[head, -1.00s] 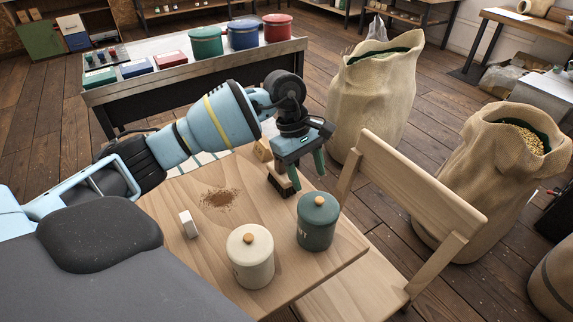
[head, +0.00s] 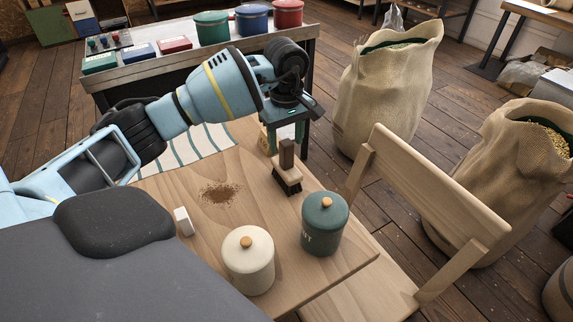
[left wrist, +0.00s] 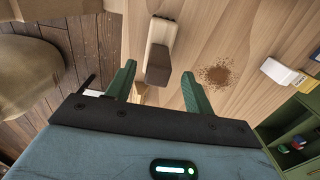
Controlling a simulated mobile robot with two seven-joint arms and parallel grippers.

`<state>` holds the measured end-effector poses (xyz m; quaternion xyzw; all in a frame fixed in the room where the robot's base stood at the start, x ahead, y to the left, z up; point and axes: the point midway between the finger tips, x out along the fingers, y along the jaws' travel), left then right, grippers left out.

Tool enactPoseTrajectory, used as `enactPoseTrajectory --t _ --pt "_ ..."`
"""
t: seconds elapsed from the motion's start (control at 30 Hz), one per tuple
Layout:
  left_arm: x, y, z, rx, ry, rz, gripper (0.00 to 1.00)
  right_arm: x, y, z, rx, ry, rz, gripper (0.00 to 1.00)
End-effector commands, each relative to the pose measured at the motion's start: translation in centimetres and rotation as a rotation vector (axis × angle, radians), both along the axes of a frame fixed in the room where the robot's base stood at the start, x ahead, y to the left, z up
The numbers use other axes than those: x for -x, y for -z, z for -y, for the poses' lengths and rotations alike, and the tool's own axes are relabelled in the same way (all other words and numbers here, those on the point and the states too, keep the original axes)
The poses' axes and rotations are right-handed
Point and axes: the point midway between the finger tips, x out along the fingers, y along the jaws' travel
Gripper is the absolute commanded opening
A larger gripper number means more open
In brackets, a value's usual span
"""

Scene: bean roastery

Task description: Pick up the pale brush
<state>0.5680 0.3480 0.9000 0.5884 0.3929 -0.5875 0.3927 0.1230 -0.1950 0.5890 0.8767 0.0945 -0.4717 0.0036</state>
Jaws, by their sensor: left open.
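The brush (head: 286,175) stands on the wooden table, with a pale block, a dark brown handle pointing up and dark bristles below. In the left wrist view the brush (left wrist: 160,38) shows its pale block and dark handle end, just ahead of the gap between the fingers. My left gripper (head: 286,139) is open and empty, behind and around the top of the handle as seen from the head; I cannot tell whether it touches. Its green fingers (left wrist: 160,88) are spread in the left wrist view. My right gripper is out of view.
A green lidded canister (head: 323,228) stands close to the brush, with a cream canister (head: 248,264) nearer me. A brown powder patch (head: 221,192), a white block (head: 184,221) and a striped cloth (head: 196,150) lie left. A wooden chair (head: 440,195) is at the right.

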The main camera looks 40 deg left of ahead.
Motion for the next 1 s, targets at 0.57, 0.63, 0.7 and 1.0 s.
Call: enactPoseTrajectory --t 0.57,0.63,0.7,1.0 --pt "-0.3 5.0 -0.1 0.001 0.000 0.000 0.53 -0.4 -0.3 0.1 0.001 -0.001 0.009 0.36" --pt "-0.3 5.0 -0.1 0.001 0.000 0.000 0.53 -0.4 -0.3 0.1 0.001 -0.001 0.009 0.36" --pt "-0.3 5.0 -0.1 0.001 0.000 0.000 0.49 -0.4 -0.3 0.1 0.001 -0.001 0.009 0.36" --pt "-0.3 5.0 -0.1 0.001 0.000 0.000 0.10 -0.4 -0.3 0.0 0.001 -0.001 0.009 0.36"
